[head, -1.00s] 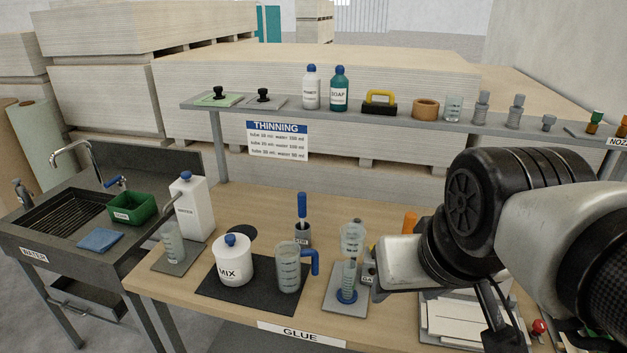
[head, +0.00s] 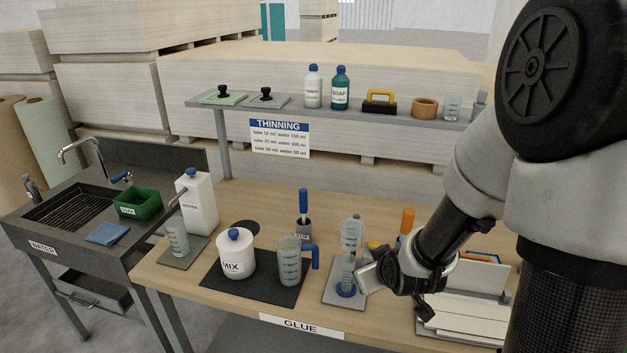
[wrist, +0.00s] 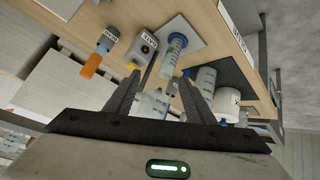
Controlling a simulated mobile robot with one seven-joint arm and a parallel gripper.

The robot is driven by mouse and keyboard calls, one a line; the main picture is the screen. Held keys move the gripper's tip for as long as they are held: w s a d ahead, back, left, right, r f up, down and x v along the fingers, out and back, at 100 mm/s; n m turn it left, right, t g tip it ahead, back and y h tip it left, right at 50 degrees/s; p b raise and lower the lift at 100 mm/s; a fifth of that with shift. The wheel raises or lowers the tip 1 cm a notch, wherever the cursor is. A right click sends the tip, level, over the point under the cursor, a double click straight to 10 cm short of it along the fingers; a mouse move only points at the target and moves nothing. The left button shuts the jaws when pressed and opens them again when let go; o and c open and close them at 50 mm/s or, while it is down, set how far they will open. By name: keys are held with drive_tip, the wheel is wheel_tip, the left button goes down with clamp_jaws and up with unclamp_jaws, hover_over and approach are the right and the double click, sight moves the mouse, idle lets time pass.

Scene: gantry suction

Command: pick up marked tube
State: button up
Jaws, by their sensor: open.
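The marked tube (head: 348,272) is a clear, graduated cylinder on a round blue base. It stands upright on a light grey pad (head: 333,297) on the table, and a clear cup (head: 352,234) shows just above its top in the head view. In the wrist view the tube (wrist: 174,52) lies beyond the fingertips, near the upper middle. My gripper (wrist: 160,79) is open, its two fingers apart with nothing clearly held between them. In the head view my gripper is just right of the tube; whether they touch cannot be told.
A blue-handled jug (head: 289,262) and a white MIX pot (head: 236,256) stand left on a dark mat. An orange-handled tool (head: 407,222) stands behind my gripper. A grey shelf (head: 350,117) with bottles runs above the table's back.

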sight(350, 274)
wheel_tip(350, 274, down, 8)
drive_tip(key=a+m+t+p, duration=0.2)
drive_tip(key=m+t, duration=0.1)
drive_tip(key=t, duration=0.2)
drive_tip(key=shift+y, duration=0.4)
drive_tip(key=b+x, duration=0.3)
drive_tip(key=b, duration=0.2)
drive_tip(key=b+x, duration=0.4)
drive_tip(key=b, duration=0.1)
drive_tip(key=b+x, duration=0.3)
drive_tip(key=b, duration=0.3)
drive_tip(key=shift+w+a+f, duration=0.1)
drive_tip(key=shift+w+f, duration=0.1)
drive_tip(key=shift+f, duration=0.2)
drive_tip(key=shift+x, duration=2.95)
drive_tip(key=shift+c, duration=0.4)
drive_tip(key=c, duration=1.1)
